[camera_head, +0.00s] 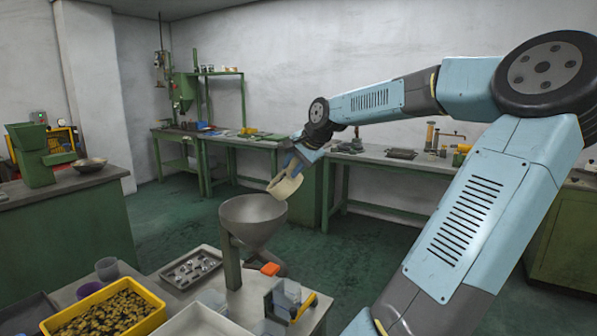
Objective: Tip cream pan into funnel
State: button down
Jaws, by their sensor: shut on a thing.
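The cream pan (284,186) is held by my gripper (296,166) just above the right rim of the funnel. The pan is tilted. I cannot see what is inside it. The funnel (253,217) is a wide grey metal bowl on a grey post at the near bench. Its inside looks empty from here. My gripper is shut on the pan at the end of my light blue arm; its fingertips are small and partly hidden.
Green workbenches line the back wall. Open green floor lies between.

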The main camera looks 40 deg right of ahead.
jog(key=w+a+n+g+h, duration=0.1)
jog(key=w+a+g+h, duration=0.3)
jog(key=w+a+h, duration=0.1)
jog(key=shift+a+r+n, duration=0.15)
jog(key=shift+a+n, duration=0.25)
jog(key=shift+a, duration=0.3)
dwell(0.6)
jog(key=shift+w+a+g+h, duration=0.15)
jog(key=shift+a+g+h, duration=0.05)
jog(key=shift+g+h, duration=0.1)
jog(key=shift+w+a+f+g+h, duration=0.2)
jog(key=shift+w+a+g+h, duration=0.1)
jog(key=shift+a+h, duration=0.15)
jog(key=shift+w+a, duration=0.1)
jog(key=shift+f, duration=0.15)
dwell(0.8)
